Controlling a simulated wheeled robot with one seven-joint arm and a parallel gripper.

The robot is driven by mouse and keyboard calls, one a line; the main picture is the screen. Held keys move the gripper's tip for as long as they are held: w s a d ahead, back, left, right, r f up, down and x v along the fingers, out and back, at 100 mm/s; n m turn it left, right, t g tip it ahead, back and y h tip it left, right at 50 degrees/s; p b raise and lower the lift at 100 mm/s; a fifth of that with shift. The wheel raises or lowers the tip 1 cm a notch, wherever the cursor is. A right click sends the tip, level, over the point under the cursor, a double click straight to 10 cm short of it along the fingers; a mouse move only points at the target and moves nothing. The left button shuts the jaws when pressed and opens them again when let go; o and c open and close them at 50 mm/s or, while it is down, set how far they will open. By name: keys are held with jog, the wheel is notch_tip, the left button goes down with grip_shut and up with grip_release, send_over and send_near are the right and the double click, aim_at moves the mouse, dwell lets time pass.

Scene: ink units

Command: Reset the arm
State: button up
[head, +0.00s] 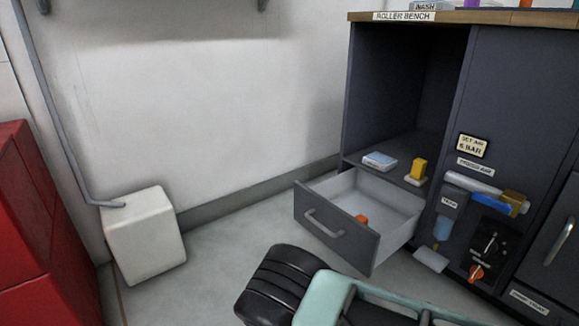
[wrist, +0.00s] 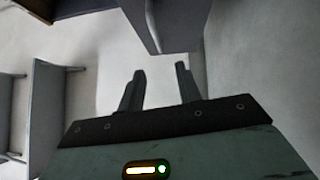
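My gripper (wrist: 160,70) shows in the wrist view with its two dark fingers apart and nothing between them. In the head view, my teal and black arm crosses the bottom edge, and the fingers cannot be made out there. An open drawer (head: 337,235) with a grey front and a bar handle stands out from the bench cabinet to the right of centre. A small orange object (head: 361,219) lies inside it. A grey panel with a handle (wrist: 50,110), seemingly the drawer front, is left of the fingers in the wrist view, apart from them.
The dark roller bench cabinet (head: 510,75) fills the right side. A blue-white block (head: 380,161) and a yellow item (head: 417,169) sit on its open shelf. A white box (head: 143,238) and a red cabinet (head: 40,235) stand at the left. Floor (head: 215,262) is clear between box and drawer.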

jog(key=s+a+r+m+g+y+p, duration=0.2)
jog(key=a+r+m+g+p, duration=0.25)
jog(key=r, duration=0.45)
jog(key=s+a+r+m+g+y+p, duration=0.35)
jog(key=r+g, duration=0.25)
jog(key=r, duration=0.2)
jog(key=s+r+m+g+y+p, duration=0.1)
jog(key=s+r+g+y+p, duration=0.3)
jog(key=s+r, duration=0.9)
jog(key=s+d+r+g+h+p, duration=0.4)
jog(key=s+d+r+h, duration=0.2)
jog(key=s+d+r, duration=0.75)
notch_tip(320, 180, up, 39)
jog(key=s+a+p, duration=0.1)
jog(key=s+p, duration=0.1)
jog(key=p, duration=3.5)
jog(key=shift+m, duration=0.3)
jog(key=shift+a+f, duration=0.1)
